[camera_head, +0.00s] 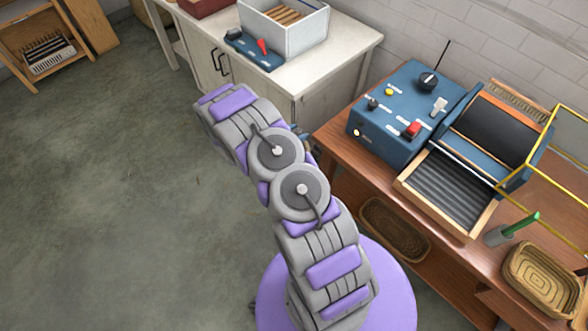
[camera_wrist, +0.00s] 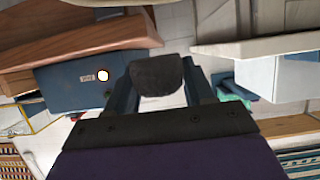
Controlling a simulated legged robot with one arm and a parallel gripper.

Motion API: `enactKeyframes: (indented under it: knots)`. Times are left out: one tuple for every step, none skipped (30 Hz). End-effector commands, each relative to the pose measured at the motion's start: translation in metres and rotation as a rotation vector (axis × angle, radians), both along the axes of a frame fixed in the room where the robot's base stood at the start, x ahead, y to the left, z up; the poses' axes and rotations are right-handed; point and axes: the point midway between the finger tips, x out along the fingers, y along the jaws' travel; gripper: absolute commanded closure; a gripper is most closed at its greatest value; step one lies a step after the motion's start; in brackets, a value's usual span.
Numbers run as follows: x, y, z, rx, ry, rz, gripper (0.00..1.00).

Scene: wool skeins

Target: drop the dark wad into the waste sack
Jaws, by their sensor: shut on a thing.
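The dark wad (camera_wrist: 157,76) is a dark grey, rounded lump in the wrist view. My gripper (camera_wrist: 160,84) is shut on it, with a blue finger on each side of it. In the head view my grey and purple arm reaches up the middle of the picture and mostly hides the gripper; the wad does not show there. I cannot make out a waste sack in either view.
A brown bench (camera_head: 335,134) at right carries a blue control box (camera_head: 400,120), a ribbed tray machine (camera_head: 455,185) and a wicker basket (camera_head: 543,280). A white cabinet (camera_head: 340,62) with a white bin (camera_head: 290,38) stands behind.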

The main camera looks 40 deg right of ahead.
Motion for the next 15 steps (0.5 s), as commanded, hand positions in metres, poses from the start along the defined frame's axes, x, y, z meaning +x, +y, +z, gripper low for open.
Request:
enactKeyframes:
  knots:
    - [0.000, 0.000, -0.010, 0.001, 0.002, 0.001, 0.75]
    - [0.000, 0.000, -0.013, 0.000, 0.001, 0.002, 0.75]
    - [0.000, 0.000, -0.017, 0.000, 0.002, 0.002, 0.75]
    - [0.000, 0.000, -0.019, 0.000, 0.001, 0.002, 0.75]
    - [-0.001, 0.000, -0.021, 0.001, 0.002, 0.001, 0.75]
    - [-0.001, 0.000, -0.023, 0.001, 0.002, 0.001, 0.75]
    - [-0.001, 0.000, -0.024, 0.001, 0.001, 0.000, 0.75]
    - [0.000, 0.000, -0.025, 0.001, 0.001, 0.000, 0.75]
    - [0.000, 0.000, -0.025, 0.001, 0.001, 0.000, 0.75]
    - [0.000, 0.000, -0.025, 0.001, 0.001, 0.001, 0.75]
    - [0.000, 0.000, -0.025, 0.001, 0.001, 0.001, 0.75]
    - [0.000, 0.000, -0.024, 0.001, 0.000, 0.001, 0.75]
    - [0.000, 0.000, -0.024, 0.000, 0.000, 0.001, 0.75]
    - [0.000, 0.000, -0.024, 0.000, 0.000, 0.001, 0.75]
    - [0.000, 0.000, -0.024, 0.000, 0.000, 0.001, 0.75]
